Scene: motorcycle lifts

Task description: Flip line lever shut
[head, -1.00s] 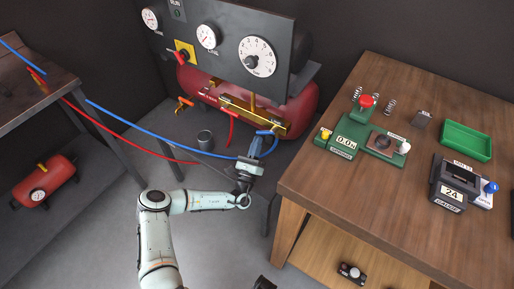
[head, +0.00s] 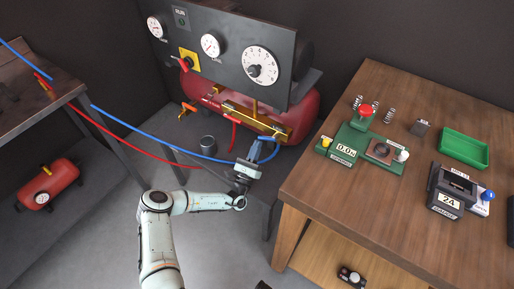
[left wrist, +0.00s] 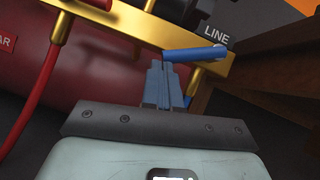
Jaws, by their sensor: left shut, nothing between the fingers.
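The line lever (left wrist: 190,54) is a blue bar beside the LINE label on the brass manifold (left wrist: 130,15). It lies nearly level across the manifold in the left wrist view. My left gripper (left wrist: 166,66) is shut and empty, with its blue fingertips just below the lever's left end. They look close to it; whether they touch, I cannot tell. In the head view the manifold (head: 240,114) runs along the front of the red tank, and my left gripper (head: 257,146) is in front of its right end. The lever is not clear there.
A gauge panel (head: 223,50) stands above the red tank (head: 305,112). A blue hose (head: 150,134) and a red hose (head: 135,147) run left from the manifold. A wooden workbench (head: 330,205) is close on the right.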

